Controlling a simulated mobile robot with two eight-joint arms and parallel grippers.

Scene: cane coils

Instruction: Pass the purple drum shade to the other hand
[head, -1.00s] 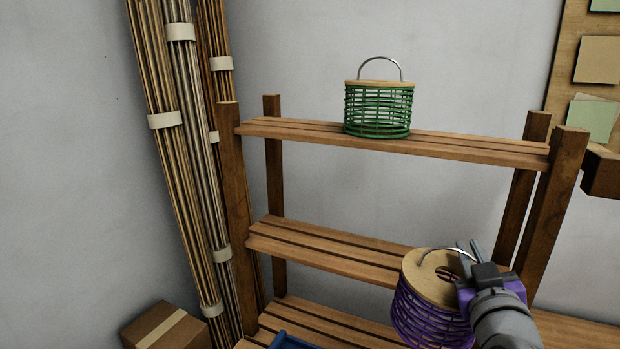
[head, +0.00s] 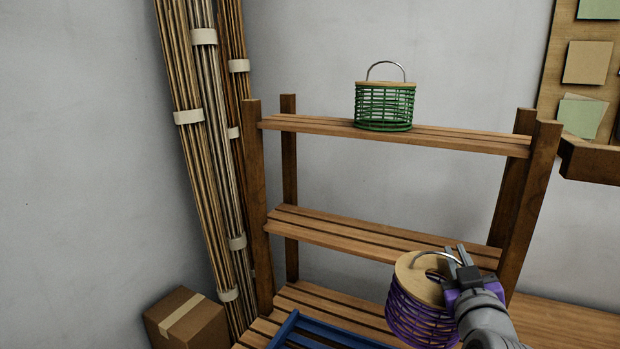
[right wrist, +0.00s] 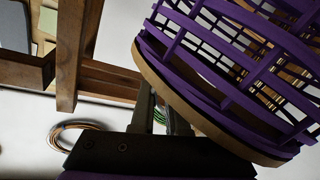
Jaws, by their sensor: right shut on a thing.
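The purple drum shade (head: 420,315) has a woven purple body, a round wooden top and a metal loop handle. It hangs tilted in the lower right of the head view, in front of the shelf. My right gripper (head: 461,257) is shut on its handle at the right side of the top. In the right wrist view the shade (right wrist: 235,75) fills the upper right, with the gripper fingers (right wrist: 158,118) beside its wooden disc. My left gripper is in neither view.
A wooden slatted shelf (head: 345,233) stands behind the shade. A green drum shade (head: 384,106) sits on its top board. A blue tray (head: 330,330) is on the low board. Cane bundles (head: 213,130) and a cardboard box (head: 187,319) stand at left.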

